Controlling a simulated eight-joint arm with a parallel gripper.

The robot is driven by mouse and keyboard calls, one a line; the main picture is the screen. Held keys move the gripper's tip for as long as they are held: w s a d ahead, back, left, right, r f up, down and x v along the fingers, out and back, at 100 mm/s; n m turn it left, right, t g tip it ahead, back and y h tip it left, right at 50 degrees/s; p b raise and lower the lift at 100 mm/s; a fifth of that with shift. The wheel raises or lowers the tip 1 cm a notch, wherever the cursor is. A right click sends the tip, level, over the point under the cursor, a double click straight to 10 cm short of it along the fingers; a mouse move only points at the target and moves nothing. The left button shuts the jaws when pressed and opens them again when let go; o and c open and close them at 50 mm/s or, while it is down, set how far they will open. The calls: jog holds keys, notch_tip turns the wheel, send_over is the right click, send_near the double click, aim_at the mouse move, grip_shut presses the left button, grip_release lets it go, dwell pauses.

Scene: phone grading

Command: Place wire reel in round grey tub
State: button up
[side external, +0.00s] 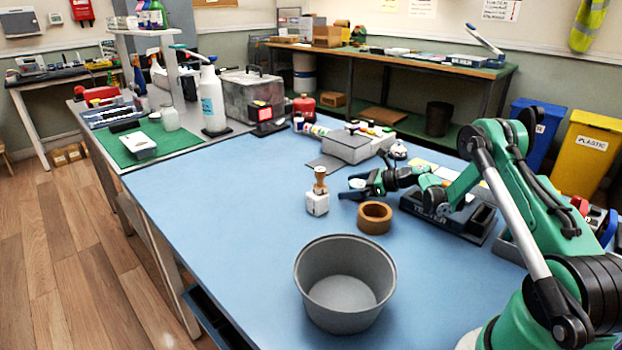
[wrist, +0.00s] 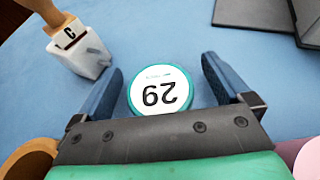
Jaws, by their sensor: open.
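A round disc with a white numbered face and a teal rim, which looks like the wire reel (wrist: 160,91), lies on the blue table between my fingers in the wrist view. In the side view the reel (side external: 357,184) is small and partly hidden by my gripper. My gripper (wrist: 162,66) is open, with one finger on each side of the reel and a visible gap on both sides. It also shows low over the table in the side view (side external: 356,189). The round grey tub (side external: 345,246) stands empty at the front of the table, nearer the side camera.
A brown tape ring (side external: 375,217) lies close to my gripper, on the tub side. A white stamp with a wooden handle (side external: 318,195) stands left of the reel. The table's left part is clear.

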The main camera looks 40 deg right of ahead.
jog(key=shift+w+a+f, duration=0.15)
jog(key=shift+w, duration=0.15)
jog(key=c, duration=1.5)
jog(key=shift+o, duration=0.2)
notch_tip(320, 180, up, 20)
jog(key=s+a+r, duration=0.2)
jog(key=a+r, duration=0.1)
jog(key=a, duration=0.8)
jog(key=s+a+r+m+h, duration=0.1)
jog(key=s+a+r, duration=0.2)
jog(key=a, duration=0.8)
jog(key=shift+a+r, duration=0.15)
jog(key=shift+r, duration=0.45)
